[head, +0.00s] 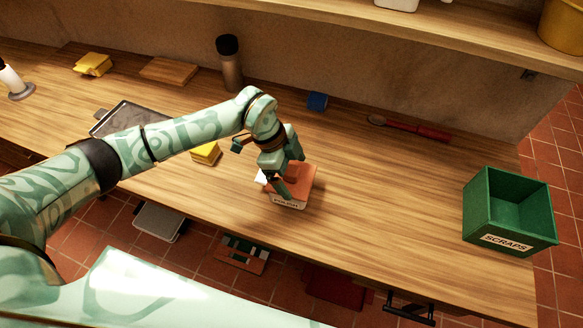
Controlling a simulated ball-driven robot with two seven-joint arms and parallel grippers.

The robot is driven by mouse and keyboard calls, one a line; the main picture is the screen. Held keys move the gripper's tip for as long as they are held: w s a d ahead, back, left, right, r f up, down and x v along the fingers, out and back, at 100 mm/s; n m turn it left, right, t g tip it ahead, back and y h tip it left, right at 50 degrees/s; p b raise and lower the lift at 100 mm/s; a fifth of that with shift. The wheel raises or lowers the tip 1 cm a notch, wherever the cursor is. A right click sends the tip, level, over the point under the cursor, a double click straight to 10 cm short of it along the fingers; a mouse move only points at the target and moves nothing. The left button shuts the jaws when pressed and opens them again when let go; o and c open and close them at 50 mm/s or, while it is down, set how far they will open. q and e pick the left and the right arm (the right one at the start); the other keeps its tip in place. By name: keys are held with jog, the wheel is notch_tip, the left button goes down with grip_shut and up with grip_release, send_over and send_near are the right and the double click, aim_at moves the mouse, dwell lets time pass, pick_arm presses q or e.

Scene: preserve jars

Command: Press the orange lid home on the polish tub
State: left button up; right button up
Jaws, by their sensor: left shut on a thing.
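The polish tub (288,204) stands on the wooden counter near its front edge, its pale label facing me. The orange lid (304,178) is over the top of the tub; I cannot tell whether it is fully seated or a little raised. My left gripper (279,187) points down onto the lid from above and is shut on it, at its left part. The gripper and wrist hide part of the lid and the far side of the tub. My right gripper is not in view.
A yellow block (206,153) and a grey tray (126,117) lie left of the tub, under and behind my arm. A dark-capped bottle (230,65), a blue block (317,101) and a red-handled spoon (418,129) are farther back. A green scraps bin (480,218) stands right. The counter between is clear.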

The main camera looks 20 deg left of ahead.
pick_arm(q)
jog(key=shift+f, duration=0.25)
jog(key=o, duration=0.5)
jog(key=p+v, duration=0.3)
jog(key=v, duration=1.3)
jog(key=shift+a+r, duration=0.1)
